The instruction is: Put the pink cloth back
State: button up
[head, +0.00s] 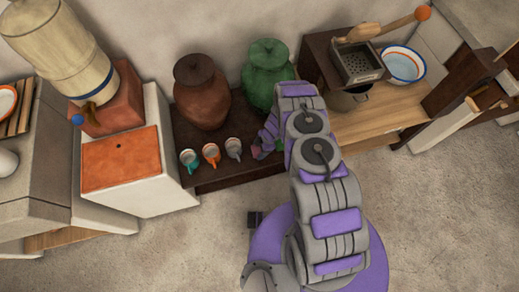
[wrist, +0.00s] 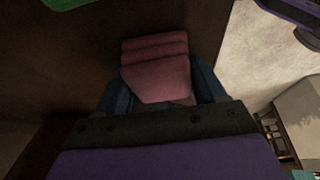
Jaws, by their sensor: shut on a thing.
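The pink cloth (wrist: 158,70) is folded and sits between the two blue fingers of my gripper (wrist: 160,95) in the wrist view. My gripper is shut on it. Behind the cloth is the dark brown top of a low bench (wrist: 60,75). In the head view my gripper (head: 262,148) is over the right part of this bench (head: 222,176), just right of the cups. Only a small pinkish patch of the cloth may show there. I cannot tell whether the cloth touches the bench.
A brown jar (head: 201,92) and a green jar (head: 267,72) stand at the back of the bench. A teal cup (head: 189,160), an orange cup (head: 211,155) and a grey cup (head: 234,149) line its front.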

jog(key=o, duration=1.1)
jog(key=p+v, duration=0.3)
jog(key=v, duration=0.9)
jog(key=shift+p, duration=0.4)
